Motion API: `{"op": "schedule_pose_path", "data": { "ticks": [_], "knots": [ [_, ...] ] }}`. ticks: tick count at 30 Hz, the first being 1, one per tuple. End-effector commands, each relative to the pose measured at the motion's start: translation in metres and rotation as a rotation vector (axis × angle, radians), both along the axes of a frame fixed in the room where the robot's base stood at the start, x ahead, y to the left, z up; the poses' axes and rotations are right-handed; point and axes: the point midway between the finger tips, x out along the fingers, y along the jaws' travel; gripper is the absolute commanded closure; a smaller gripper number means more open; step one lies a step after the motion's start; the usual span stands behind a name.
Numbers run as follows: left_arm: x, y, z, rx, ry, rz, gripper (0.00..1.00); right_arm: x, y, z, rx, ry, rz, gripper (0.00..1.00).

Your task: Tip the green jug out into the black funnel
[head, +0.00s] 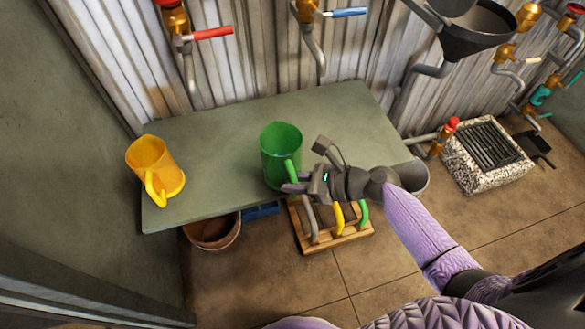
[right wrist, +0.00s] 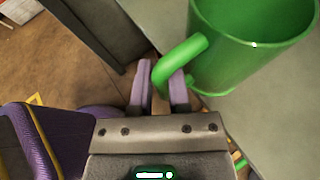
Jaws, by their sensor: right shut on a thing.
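The green jug (head: 281,150) is upright at the front edge of the grey-green bench (head: 225,140); I cannot tell whether its base touches the bench. My right gripper (head: 296,184) is shut on the jug's handle, coming from the right. In the right wrist view the handle of the green jug (right wrist: 250,50) passes between the two lilac fingers of the gripper (right wrist: 163,88). The black funnel (head: 476,32) is at the upper right, wide mouth up, well apart from the jug. My left gripper is not in view.
A yellow jug (head: 152,160) stands at the bench's left end. Below the bench are a terracotta pot (head: 213,236) and a wooden rack (head: 335,235) with coloured hooked pieces. Taps and pipes, one with a red lever (head: 213,33), line the corrugated wall. A drain grate (head: 487,147) lies right.

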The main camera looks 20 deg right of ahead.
Motion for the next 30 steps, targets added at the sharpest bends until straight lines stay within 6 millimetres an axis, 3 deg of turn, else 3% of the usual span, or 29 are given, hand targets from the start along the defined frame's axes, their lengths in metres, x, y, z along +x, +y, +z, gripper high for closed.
{"op": "schedule_pose_path", "data": {
  "ticks": [9,21,30],
  "knots": [
    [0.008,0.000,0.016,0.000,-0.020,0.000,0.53,-0.026,0.003,0.003,0.002,-0.003,-0.001,1.00],
    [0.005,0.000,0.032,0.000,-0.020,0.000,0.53,-0.059,0.006,0.002,0.000,-0.001,-0.002,1.00],
    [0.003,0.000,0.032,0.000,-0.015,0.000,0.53,-0.063,0.006,0.000,0.000,-0.003,-0.001,1.00]
  ]
}}
